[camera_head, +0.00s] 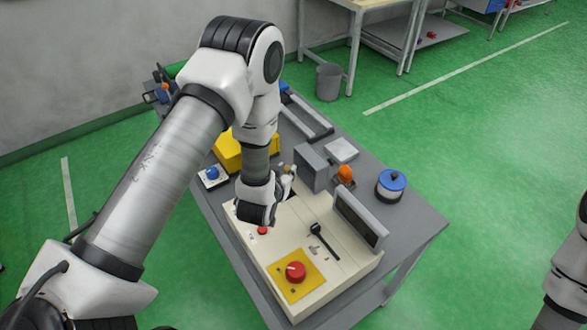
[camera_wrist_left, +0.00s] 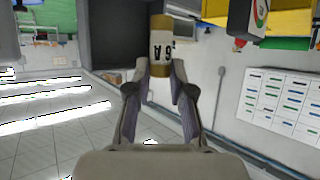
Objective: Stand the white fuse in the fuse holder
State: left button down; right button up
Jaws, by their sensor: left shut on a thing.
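The white fuse (camera_wrist_left: 161,45) has brass end caps and dark print on its body. In the left wrist view it stands lengthwise between my left gripper's (camera_wrist_left: 160,78) fingertips, which are shut on its near end. In the head view my left gripper (camera_head: 287,178) is small and partly behind my wrist, above the back edge of the cream control panel (camera_head: 250,222), beside a grey box (camera_head: 311,168). The fuse is too small to make out clearly there. I cannot pick out the fuse holder for certain. My right gripper is out of view; only part of its arm shows.
The panel carries a red knob on a yellow plate (camera_head: 312,283), a black lever (camera_head: 322,238) and a raised dark display (camera_head: 358,220). A blue-topped round container (camera_head: 391,185), an orange item (camera_head: 345,174) and a yellow box (camera_head: 228,151) stand around it. The bench's right front is bare.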

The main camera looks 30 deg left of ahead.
pick_arm(q)
notch_tip(320, 180, down, 5)
jog(key=b, duration=0.3)
jog(key=shift+f+b, duration=0.15)
jog(key=shift+b, duration=0.15)
jog(key=shift+f, duration=0.3)
dwell(0.8)
jog(key=shift+f+b, duration=0.15)
jog(key=shift+b, duration=0.3)
jog(key=shift+r+p, duration=0.6)
jog(key=shift+r, duration=0.25)
